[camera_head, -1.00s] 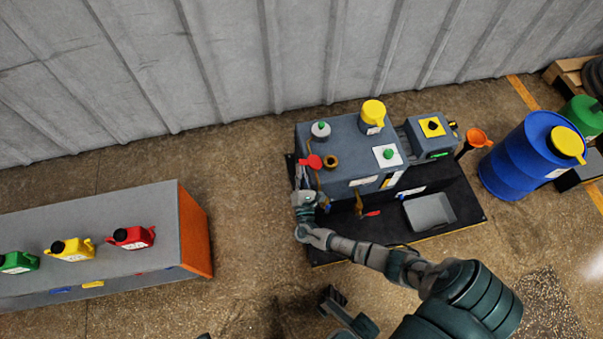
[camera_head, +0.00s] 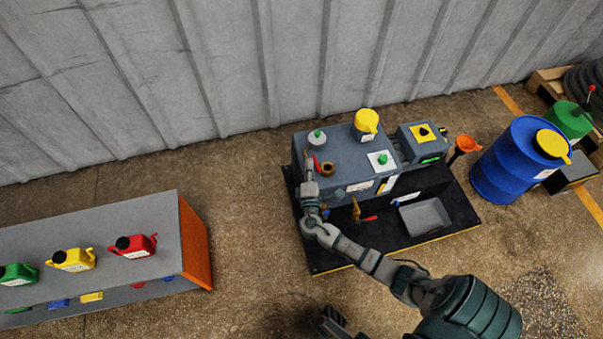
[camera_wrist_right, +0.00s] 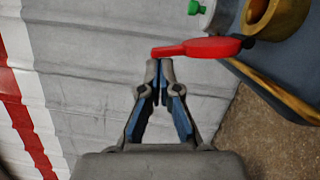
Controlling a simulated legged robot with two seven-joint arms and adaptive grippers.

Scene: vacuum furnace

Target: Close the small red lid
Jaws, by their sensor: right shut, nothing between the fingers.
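The small red lid (camera_head: 317,164) stands open beside a brass ring-shaped opening (camera_head: 327,170) on the left part of the grey furnace unit (camera_head: 345,150). In the right wrist view the lid (camera_wrist_right: 205,47) looks thin, with its narrow tab pointing left and its round end near the brass ring (camera_wrist_right: 262,14). My right gripper (camera_wrist_right: 160,66) is shut and empty. Its fingertips are just below the lid's tab; whether they touch it I cannot tell. In the head view the right gripper (camera_head: 308,160) is left of the lid. My left gripper is not clearly seen.
A white bottle with a green cap (camera_head: 317,139) and a yellow-capped container (camera_head: 366,122) stand on the unit. A grey tray (camera_head: 425,216) lies on the black base. A blue barrel (camera_head: 515,160) is at right. A table with coloured canisters (camera_head: 133,246) is at left.

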